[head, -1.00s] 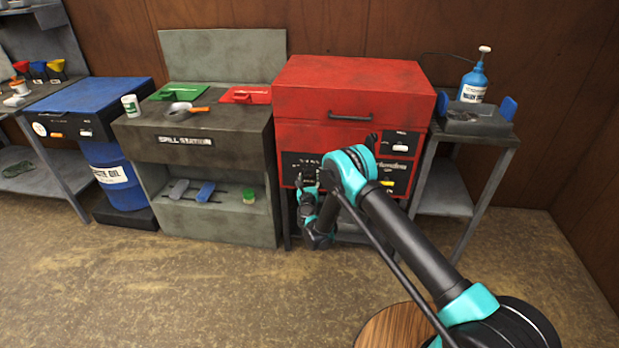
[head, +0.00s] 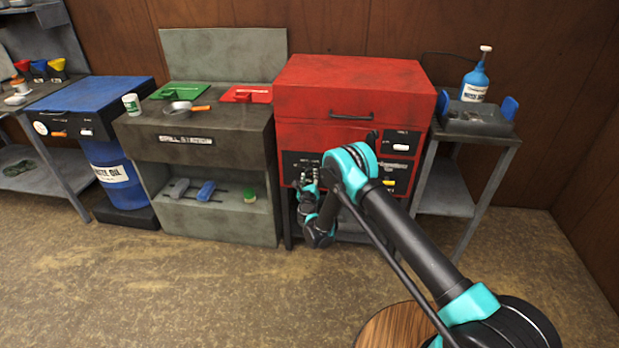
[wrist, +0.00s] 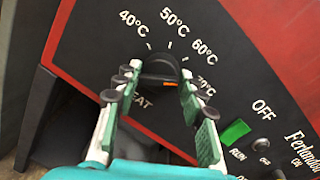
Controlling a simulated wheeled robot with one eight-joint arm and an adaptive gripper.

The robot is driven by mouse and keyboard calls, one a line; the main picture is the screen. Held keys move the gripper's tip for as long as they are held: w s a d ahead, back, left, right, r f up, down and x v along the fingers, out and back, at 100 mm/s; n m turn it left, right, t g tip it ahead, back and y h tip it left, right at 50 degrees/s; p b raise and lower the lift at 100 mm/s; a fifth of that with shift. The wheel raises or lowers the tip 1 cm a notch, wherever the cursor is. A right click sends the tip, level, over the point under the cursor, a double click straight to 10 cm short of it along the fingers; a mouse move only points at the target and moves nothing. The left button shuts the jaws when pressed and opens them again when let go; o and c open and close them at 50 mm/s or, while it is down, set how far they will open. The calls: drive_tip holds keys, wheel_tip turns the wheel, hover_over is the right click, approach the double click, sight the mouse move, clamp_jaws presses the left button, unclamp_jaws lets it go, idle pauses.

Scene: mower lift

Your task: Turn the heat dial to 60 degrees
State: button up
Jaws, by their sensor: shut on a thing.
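The heat dial (wrist: 158,68) is a dark round knob with an orange mark, on the black front panel of the red cabinet (head: 350,90). White labels for 40, 50, 60 and 70 degrees run around its upper and right side. The orange mark lies nearly level across the knob; I cannot tell exactly which label it points to. My gripper (wrist: 157,77) is shut on the dial, one finger on each side, and covers part of the "HEAT" lettering. In the head view my gripper (head: 308,181) is at the cabinet's lower front, and the dial is hidden there.
A green lit switch (wrist: 234,131) and an OFF label sit right of the dial. The grey spill station (head: 205,215) stands left of the cabinet, and a side table (head: 445,190) with a blue bottle (head: 474,82) stands right. The floor in front is open.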

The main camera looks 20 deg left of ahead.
drive_tip(key=n, duration=0.5)
drive_tip(key=shift+n+h, duration=0.4)
idle(0.4)
drive_tip(key=o, duration=1.1)
drive_tip(key=shift+r, duration=0.1)
drive_tip(key=shift+o, duration=0.2)
wheel_tip(320, 180, up, 10)
